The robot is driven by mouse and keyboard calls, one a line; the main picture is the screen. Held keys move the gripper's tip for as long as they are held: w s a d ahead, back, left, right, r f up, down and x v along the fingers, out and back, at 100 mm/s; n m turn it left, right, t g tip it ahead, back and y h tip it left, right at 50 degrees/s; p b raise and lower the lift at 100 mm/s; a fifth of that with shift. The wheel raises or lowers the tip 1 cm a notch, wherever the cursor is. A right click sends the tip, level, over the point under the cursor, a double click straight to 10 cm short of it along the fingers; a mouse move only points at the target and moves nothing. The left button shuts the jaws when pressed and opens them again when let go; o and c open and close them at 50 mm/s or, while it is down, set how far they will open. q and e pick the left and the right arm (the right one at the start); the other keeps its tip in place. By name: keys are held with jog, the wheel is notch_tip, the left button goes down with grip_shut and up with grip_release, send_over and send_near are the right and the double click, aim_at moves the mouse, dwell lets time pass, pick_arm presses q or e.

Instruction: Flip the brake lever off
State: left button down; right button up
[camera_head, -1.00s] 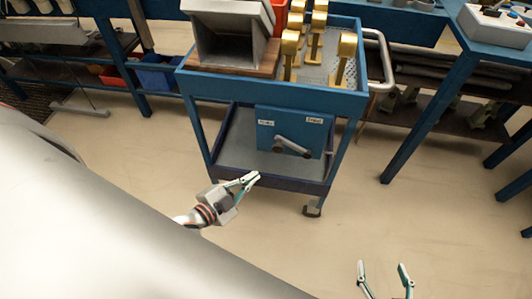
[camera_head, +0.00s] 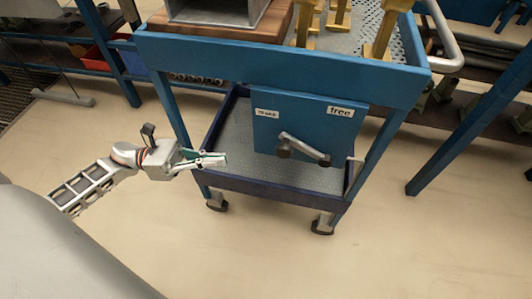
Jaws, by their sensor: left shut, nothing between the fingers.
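The brake lever (camera_head: 304,149) is a grey bar with dark ends on a blue panel (camera_head: 265,128) on the front of the cart. It slants down from upper left to lower right. A white label at the panel's upper right reads "free"; the label at the left is too small to read surely. My left gripper (camera_head: 224,160) is shut and empty. It shows to the left of the panel, in front of the cart's lower tray, apart from the lever. My right gripper is out of view.
The blue cart (camera_head: 280,60) has a lower tray with a dark rim (camera_head: 265,190), legs on casters (camera_head: 322,226), and a grey handle (camera_head: 447,40) at right. Brass-coloured pieces (camera_head: 380,35) stand on top. Another blue table leg (camera_head: 455,125) is at right. The floor in front is clear.

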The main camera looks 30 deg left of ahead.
pick_arm(q)
jog(key=shift+s+a+f+m+g, duration=0.25)
jog(key=shift+a+m+g, duration=0.25)
jog(key=shift+m, duration=0.4)
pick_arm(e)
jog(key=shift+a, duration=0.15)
pick_arm(q)
jog(key=shift+w+d, duration=0.1)
jog(key=shift+d, duration=0.05)
jog(key=r+p+x, duration=0.1)
jog(key=r+x, duration=0.1)
jog(key=x, duration=1)
jog(key=shift+w+r, duration=0.15)
jog(key=shift+r, duration=0.3)
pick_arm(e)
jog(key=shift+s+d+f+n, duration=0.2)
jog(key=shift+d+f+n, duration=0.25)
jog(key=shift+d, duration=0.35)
pick_arm(q)
jog(key=shift+d, duration=0.1)
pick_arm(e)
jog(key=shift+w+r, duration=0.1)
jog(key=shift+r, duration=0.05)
